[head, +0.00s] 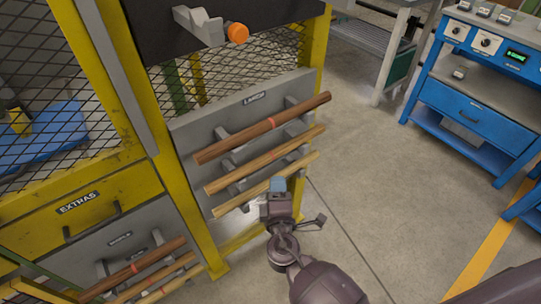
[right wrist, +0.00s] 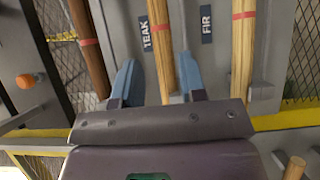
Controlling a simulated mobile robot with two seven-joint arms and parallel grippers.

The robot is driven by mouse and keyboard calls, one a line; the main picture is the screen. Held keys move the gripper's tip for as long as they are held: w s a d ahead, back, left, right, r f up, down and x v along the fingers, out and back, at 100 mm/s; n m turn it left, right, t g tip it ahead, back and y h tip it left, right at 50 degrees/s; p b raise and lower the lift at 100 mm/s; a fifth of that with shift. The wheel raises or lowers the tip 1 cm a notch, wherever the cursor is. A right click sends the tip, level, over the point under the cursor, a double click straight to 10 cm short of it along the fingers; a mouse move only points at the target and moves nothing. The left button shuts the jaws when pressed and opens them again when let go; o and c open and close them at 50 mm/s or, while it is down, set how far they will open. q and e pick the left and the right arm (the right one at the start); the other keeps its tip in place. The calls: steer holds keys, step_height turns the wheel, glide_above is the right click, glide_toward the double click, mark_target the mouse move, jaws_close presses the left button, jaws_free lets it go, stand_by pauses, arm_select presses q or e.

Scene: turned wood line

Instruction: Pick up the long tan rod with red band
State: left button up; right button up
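A long tan rod with a red band (head: 250,167) lies in the middle of three slanted rods on the grey rack panel. In the right wrist view this tan rod (right wrist: 158,50) runs between my blue fingertips, with a gap on both sides. A paler tan rod, also red-banded (right wrist: 242,55), is beside it and lowest in the head view (head: 237,202). My right gripper (head: 278,185) is open in front of the lower rods and hides part of the lowest one. I cannot tell how deep the fingers reach around the middle rod. My left gripper is out of view.
A dark brown rod with a red band (head: 225,147) lies above the tan ones. More rods (head: 150,275) rest on a lower panel. An orange-ended peg (head: 237,33) sticks out above. Yellow posts (head: 160,100) frame the rack. A blue bench (head: 470,110) stands right; the floor between is clear.

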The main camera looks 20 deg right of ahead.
mark_target(273, 160)
steer(key=x, duration=0.4)
steer(key=shift+w, duration=0.2)
steer(key=x, duration=0.4)
steer(key=shift+w+a, duration=0.1)
steer(key=shift+a, duration=0.15)
steer(key=shift+w+d, duration=0.15)
steer(key=shift+w, duration=0.3)
steer(key=shift+c, duration=0.4)
steer(key=c, duration=0.5)
steer(key=shift+c, duration=0.4)
steer(key=shift+r, duration=0.1)
